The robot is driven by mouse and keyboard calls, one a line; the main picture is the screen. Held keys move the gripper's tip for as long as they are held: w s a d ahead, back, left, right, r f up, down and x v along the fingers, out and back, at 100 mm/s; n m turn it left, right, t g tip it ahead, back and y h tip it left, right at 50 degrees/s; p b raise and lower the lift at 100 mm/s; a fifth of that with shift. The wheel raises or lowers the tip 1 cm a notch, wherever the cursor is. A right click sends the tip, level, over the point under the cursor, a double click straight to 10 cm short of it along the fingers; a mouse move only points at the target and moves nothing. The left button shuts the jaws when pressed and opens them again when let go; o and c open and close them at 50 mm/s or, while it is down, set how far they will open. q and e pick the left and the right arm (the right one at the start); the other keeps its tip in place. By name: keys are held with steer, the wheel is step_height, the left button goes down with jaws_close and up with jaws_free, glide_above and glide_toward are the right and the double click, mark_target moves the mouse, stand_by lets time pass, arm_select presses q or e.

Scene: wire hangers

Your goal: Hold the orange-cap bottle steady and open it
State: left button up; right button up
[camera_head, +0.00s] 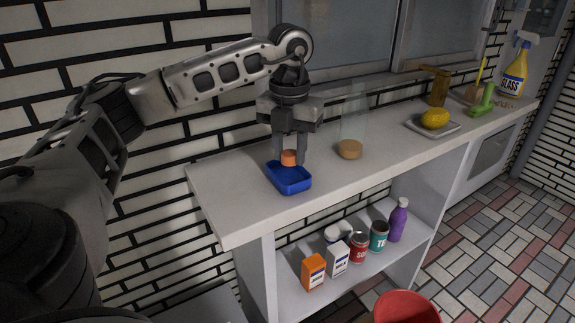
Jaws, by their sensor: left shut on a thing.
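My left gripper (290,160) points straight down over the counter, its two fingers shut on an orange cap (289,157). The cap is at the back edge of a small blue tray (290,182), over or in it; I cannot tell whether it touches the tray. No bottle shows under the cap. Right of the gripper stands a tall clear container (353,115) with tan contents at its bottom and no orange cap on it; I cannot tell for sure whether it is the bottle. My right gripper is not in view.
A white counter (225,205) runs to the back right. On it are a yellow lemon (435,119) on a grey plate, a brown dispenser (440,88), a green object (482,103) and a glass spray bottle (515,70). Boxes, cans and a purple bottle (398,220) stand on the shelf below.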

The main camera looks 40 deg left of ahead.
mark_target(288, 180)
arm_select(q)
steer(key=shift+w+a+f, duration=0.3)
steer(key=shift+a+f, duration=0.05)
steer(key=shift+f, duration=0.2)
steer(key=shift+w+a+f, duration=0.25)
steer(key=shift+a+f, duration=0.1)
steer(key=shift+f, duration=0.2)
steer(key=shift+w+a+f, duration=0.1)
steer(key=shift+f, duration=0.9)
steer(key=shift+w+a+f, duration=0.1)
steer(key=shift+f, duration=0.9)
steer(key=o, duration=0.8)
steer(key=shift+p, duration=0.3)
